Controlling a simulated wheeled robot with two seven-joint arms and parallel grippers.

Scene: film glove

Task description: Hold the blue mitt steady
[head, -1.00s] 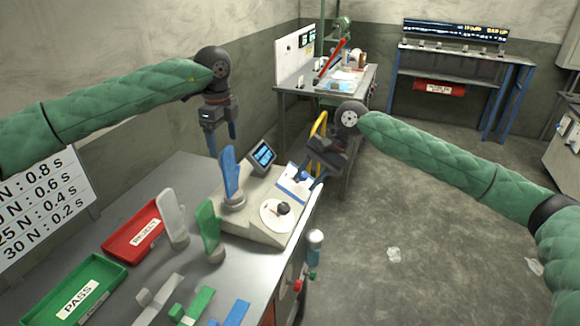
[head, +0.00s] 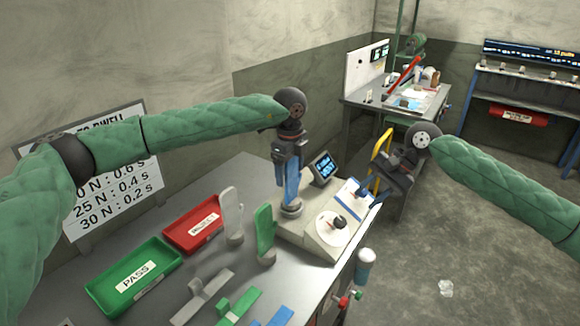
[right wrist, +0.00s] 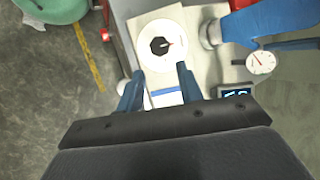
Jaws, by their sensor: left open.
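The blue mitt (head: 291,188) stands upright on a round grey base on the beige tester (head: 308,238). It also shows in the right wrist view (right wrist: 272,20). My left gripper (head: 287,172) is at the mitt from above, its blue fingers open and overlapping it. Whether they touch it is hard to tell, because fingers and mitt are similar blues. My right gripper (head: 369,196) is open and empty above the tester's right side. Its two spread fingers (right wrist: 158,76) show before the white dial with a black knob (right wrist: 160,45).
A white mitt (head: 232,215) and a green mitt (head: 264,232) stand left of the tester. A red REJECT tray (head: 180,243) and a green PASS tray (head: 104,292) lie further left. A small screen (head: 325,168) stands behind the tester. Flat mitt-like pieces lie in front.

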